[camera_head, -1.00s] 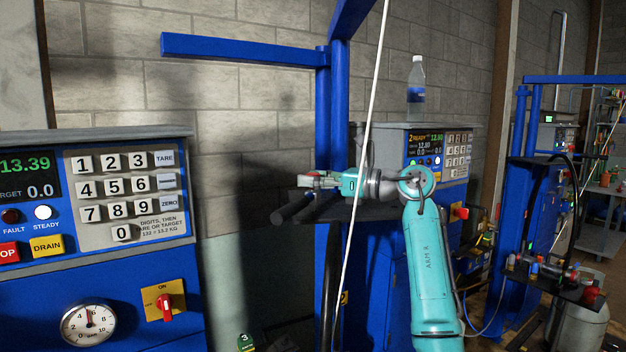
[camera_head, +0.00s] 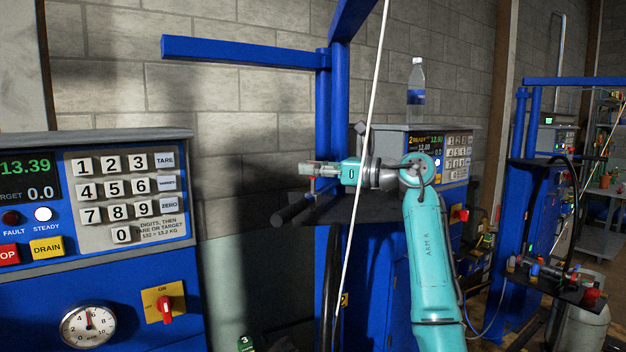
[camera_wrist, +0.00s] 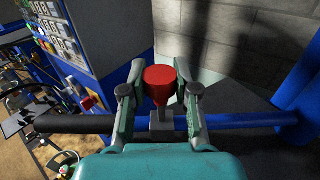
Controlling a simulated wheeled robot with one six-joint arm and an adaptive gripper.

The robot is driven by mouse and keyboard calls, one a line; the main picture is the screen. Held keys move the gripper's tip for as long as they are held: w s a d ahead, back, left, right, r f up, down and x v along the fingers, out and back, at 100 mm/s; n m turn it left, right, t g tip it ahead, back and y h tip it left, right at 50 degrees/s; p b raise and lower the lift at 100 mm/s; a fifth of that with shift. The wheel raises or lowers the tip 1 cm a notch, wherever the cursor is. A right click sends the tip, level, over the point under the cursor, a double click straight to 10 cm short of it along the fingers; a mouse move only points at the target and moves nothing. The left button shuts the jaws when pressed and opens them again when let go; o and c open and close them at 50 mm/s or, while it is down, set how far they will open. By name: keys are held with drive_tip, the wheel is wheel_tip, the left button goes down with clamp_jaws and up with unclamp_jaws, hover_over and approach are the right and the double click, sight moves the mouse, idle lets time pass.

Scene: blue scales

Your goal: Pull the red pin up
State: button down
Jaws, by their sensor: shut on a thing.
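The red pin (camera_wrist: 160,80) has a wide round head and shows in the wrist view between my two fingers. My gripper (camera_wrist: 160,92) is shut on the pin, one finger on each side of the head. In the head view my gripper (camera_head: 309,168) points left, a little above a dark shelf (camera_head: 350,211) on the blue frame. The pin is too small there to make out clearly. I cannot tell how far its lower end is from its seat.
A blue post (camera_head: 323,110) stands just behind my gripper, and a white cable (camera_head: 373,95) crosses in front of my arm. A water bottle (camera_head: 416,90) stands on the console behind. A blue scale panel (camera_head: 120,185) is at left.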

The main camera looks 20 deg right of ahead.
drive_tip(key=shift+r, duration=0.25)
drive_tip(key=c, duration=0.8)
unclamp_jaws()
drive_tip(key=shift+c, duration=0.2)
drive_tip(key=shift+s+d+f, duration=0.1)
drive_tip(key=shift+s+d, duration=0.2)
drive_tip(key=shift+d, duration=0.2)
drive_tip(key=v, duration=1)
drive_tip(key=shift+s+d, duration=0.3)
drive_tip(key=shift+d, duration=0.1)
